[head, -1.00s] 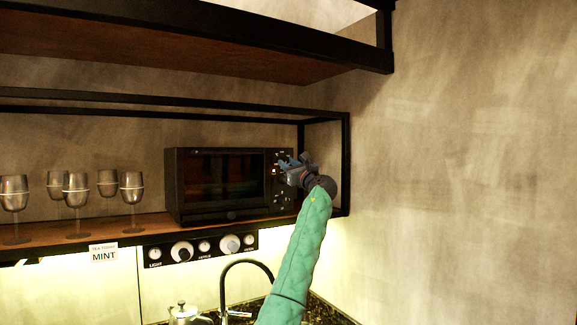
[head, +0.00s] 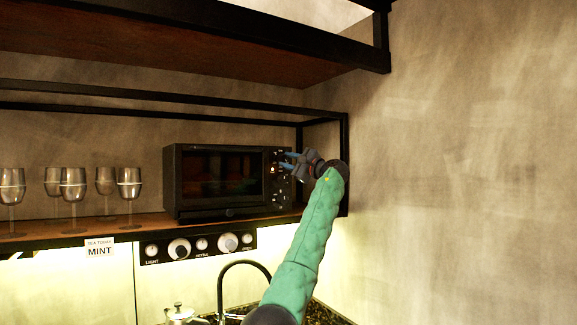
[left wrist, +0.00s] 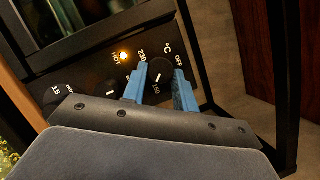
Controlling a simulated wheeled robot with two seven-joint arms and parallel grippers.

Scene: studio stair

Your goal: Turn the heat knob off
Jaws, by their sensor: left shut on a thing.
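The black oven (head: 222,178) stands on the shelf, with a column of knobs on its right side. The fingers partly cover the knob. A pale pointer line shows near the 150 mark, but its exact direction is hard to tell. In the head view my left gripper (head: 290,162) is at the oven panel's upper part. My right gripper is out of view.
Several metal goblets (head: 74,186) stand left of the oven. A black shelf post (head: 344,165) is close to my left wrist. A knob strip (head: 201,260) and a tap (head: 245,264) are below.

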